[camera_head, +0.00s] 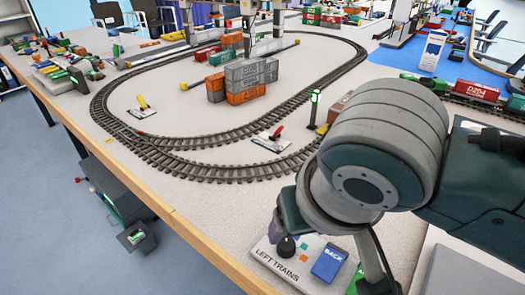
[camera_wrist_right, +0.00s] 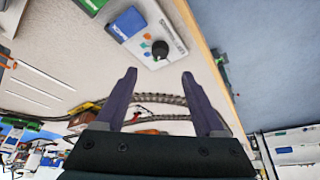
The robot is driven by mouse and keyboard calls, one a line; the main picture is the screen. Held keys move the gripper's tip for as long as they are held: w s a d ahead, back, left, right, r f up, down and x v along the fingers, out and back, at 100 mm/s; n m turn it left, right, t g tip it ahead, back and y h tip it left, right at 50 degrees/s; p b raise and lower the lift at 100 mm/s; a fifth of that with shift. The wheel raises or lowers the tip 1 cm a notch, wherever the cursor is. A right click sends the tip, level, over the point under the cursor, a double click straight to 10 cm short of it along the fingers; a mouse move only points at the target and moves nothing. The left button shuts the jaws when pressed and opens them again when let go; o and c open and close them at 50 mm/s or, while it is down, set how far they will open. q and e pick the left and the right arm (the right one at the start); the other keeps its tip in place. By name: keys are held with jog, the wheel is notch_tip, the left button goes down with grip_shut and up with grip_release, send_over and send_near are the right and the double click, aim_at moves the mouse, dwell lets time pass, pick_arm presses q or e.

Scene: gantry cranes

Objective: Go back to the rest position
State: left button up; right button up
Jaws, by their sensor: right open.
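My right arm reaches in from the right in the head view, over the table's near part. My right gripper (camera_wrist_right: 159,73) shows in the right wrist view with its two fingers spread apart and nothing held between them. The control panel marked LEFT TRAINS (camera_head: 279,263) lies at the table's near edge, partly hidden by my right arm in the head view. It has a black knob (camera_head: 286,246) and a blue BACK button (camera_head: 328,262). The knob also shows in the right wrist view (camera_wrist_right: 160,48), beyond the fingertips and apart from them. My left gripper is not in view.
An oval railway track (camera_head: 190,160) covers the table (camera_head: 170,210). Stacked containers (camera_head: 248,78) stand inside it. Two small switch levers (camera_head: 272,139) (camera_head: 141,106) and a green signal (camera_head: 315,105) are near the rails. A green locomotive with a red wagon (camera_head: 476,91) is at right.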

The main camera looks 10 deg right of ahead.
jog(key=s+d+r+n+g+p, duration=0.1)
jog(key=s+d+r+p, duration=0.2)
jog(key=s+r+p, duration=0.4)
jog(key=s+d+r+n+p, duration=0.1)
jog(key=s+d+r+p, duration=0.35)
jog(key=s+r, duration=0.35)
notch_tip(320, 180, up, 37)
jog(key=s+p, duration=0.1)
jog(key=p, duration=3.6)
jog(key=shift+a+p, duration=0.3)
